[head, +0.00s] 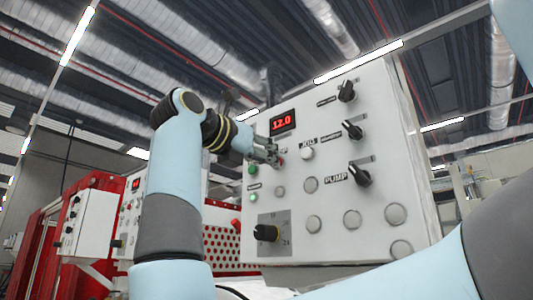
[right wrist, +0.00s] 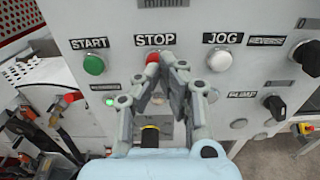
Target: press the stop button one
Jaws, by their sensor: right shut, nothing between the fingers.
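The red stop button (right wrist: 152,57) sits under the STOP label (right wrist: 155,39) on the white control panel (head: 350,115). My right gripper (head: 273,153) is shut and empty, with its fingertips close in front of the panel by this button. In the right wrist view the fingertips (right wrist: 164,68) overlap the lower edge of the red button; I cannot tell whether they touch it. In the head view the gripper covers most of the button. My left gripper is not in view.
A green START button (right wrist: 94,65) is left of the stop button and a white JOG button (right wrist: 220,60) is right of it. Black knobs (head: 352,130) stick out at the panel's right. A yellow-marked knob (right wrist: 150,136) is below. A red display (head: 283,123) is above.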

